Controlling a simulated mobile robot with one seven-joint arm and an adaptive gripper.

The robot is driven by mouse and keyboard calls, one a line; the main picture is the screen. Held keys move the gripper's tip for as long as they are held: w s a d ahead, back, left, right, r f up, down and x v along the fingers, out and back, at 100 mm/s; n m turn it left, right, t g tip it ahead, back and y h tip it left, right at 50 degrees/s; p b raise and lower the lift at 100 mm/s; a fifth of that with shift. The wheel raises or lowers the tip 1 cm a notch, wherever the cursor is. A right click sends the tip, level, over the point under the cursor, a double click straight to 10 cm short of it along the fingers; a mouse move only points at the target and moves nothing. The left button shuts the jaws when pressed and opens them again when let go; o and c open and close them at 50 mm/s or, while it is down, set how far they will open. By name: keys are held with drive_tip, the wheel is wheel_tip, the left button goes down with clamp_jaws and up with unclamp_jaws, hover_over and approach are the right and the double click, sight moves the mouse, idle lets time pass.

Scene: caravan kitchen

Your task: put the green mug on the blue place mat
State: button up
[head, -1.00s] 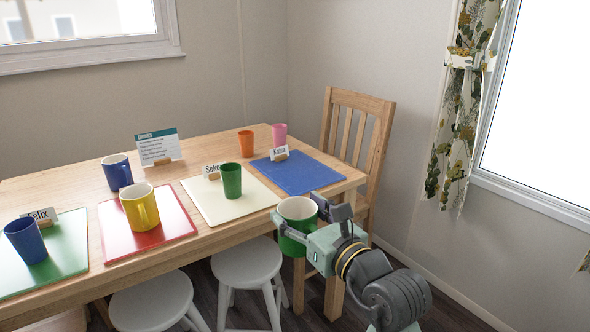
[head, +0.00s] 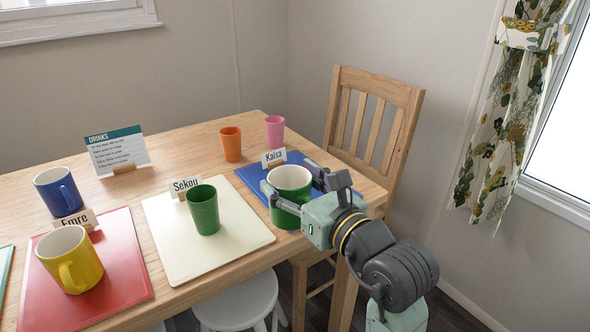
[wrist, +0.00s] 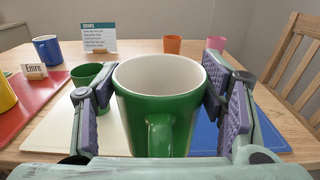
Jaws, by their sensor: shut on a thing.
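The green mug (head: 290,185), white inside, is upright in my gripper (head: 296,190), which is shut on it. In the wrist view the mug (wrist: 158,105) sits between the two finger pads, its handle towards the camera. The blue place mat (head: 252,178) lies on the table's right end, with the mug and gripper over its near part in the head view. The mat also shows behind my right finger in the wrist view (wrist: 207,138). I cannot tell whether the mug's base touches the mat; the gripper hides part of both.
A green cup (head: 203,210) stands on the cream mat (head: 160,235) left of the mug. A Kaisa name card (head: 273,158), an orange cup (head: 231,144) and a pink cup (head: 275,132) stand behind. A wooden chair (head: 385,110) is at the table's right end.

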drive_tip(key=shift+w+d+f+p, duration=0.4)
drive_tip(key=shift+w+f+p, duration=0.3)
drive_tip(key=shift+w, duration=2)
drive_tip(key=shift+w+d+f+p, duration=0.5)
drive_tip(key=shift+w+f, duration=0.4)
drive_tip(key=shift+w, duration=1.85)
drive_tip(key=shift+w+d+f+p, duration=0.3)
drive_tip(key=shift+w+f+p, duration=0.45)
drive_tip(key=shift+w, duration=1.95)
drive_tip(key=shift+f, duration=0.15)
drive_tip(key=shift+f+b, duration=0.15)
drive_tip(key=shift+b, duration=0.15)
drive_tip(key=o, duration=1.4)
drive_tip(key=shift+r+p, duration=0.3)
drive_tip(key=shift+r, duration=0.05)
drive_tip(key=b+v, duration=0.2)
drive_tip(key=v, duration=1)
drive_tip(key=shift+f, duration=0.15)
